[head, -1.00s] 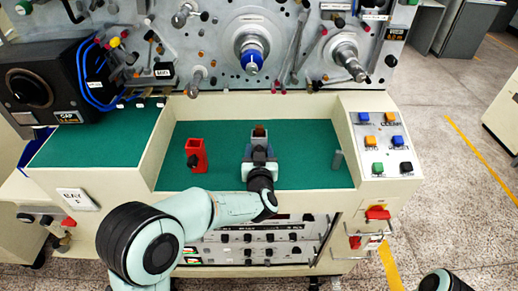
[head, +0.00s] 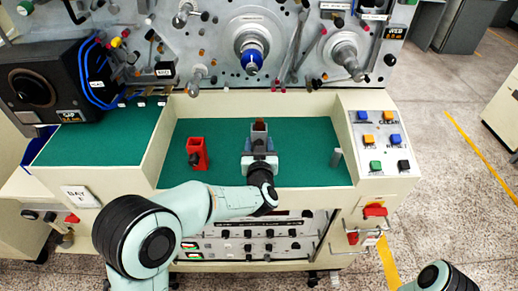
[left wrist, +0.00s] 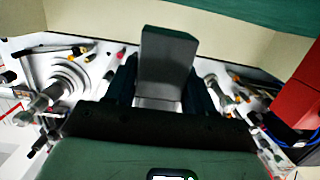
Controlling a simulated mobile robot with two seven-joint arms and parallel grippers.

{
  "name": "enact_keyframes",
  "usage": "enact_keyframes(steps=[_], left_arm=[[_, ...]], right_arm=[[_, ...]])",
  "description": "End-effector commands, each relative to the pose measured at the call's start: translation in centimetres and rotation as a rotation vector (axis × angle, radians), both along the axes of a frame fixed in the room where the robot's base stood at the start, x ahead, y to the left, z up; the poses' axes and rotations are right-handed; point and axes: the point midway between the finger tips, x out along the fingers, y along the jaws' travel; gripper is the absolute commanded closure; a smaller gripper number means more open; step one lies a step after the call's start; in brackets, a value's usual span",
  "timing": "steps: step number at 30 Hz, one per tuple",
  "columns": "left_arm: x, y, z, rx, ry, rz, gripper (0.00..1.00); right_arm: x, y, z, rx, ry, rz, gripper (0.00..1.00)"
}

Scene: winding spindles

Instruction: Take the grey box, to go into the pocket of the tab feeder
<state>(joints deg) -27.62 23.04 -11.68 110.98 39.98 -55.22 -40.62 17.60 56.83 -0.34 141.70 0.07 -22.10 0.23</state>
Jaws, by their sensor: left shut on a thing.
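The grey box (head: 259,138) is between the fingers of my left gripper (head: 259,152), over the green work surface in the head view. The gripper is shut on it. Something brown shows at the box's far top end. In the left wrist view the grey box (left wrist: 167,62) stands out between the two dark fingers. From these views I cannot tell whether it touches the surface. A red open-topped holder (head: 197,153) stands to the left of the gripper; I cannot tell if it is the tab feeder. My right gripper is out of view.
A small grey post (head: 338,158) stands at the right of the green recess (head: 300,140). A button panel (head: 384,142) is on the right ledge. Winding spindles (head: 252,55) jut from the back panel. Cream walls edge the recess.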

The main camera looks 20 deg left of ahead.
Motion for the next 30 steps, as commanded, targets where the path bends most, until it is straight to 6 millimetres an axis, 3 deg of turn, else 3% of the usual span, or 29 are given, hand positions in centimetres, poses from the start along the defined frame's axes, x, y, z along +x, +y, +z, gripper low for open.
enact_keyframes(steps=[30], left_arm=[[-7.9, -2.3, 0.1, 0.000, -0.002, -0.002, 0.67]], right_arm=[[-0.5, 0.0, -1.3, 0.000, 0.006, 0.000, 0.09]])
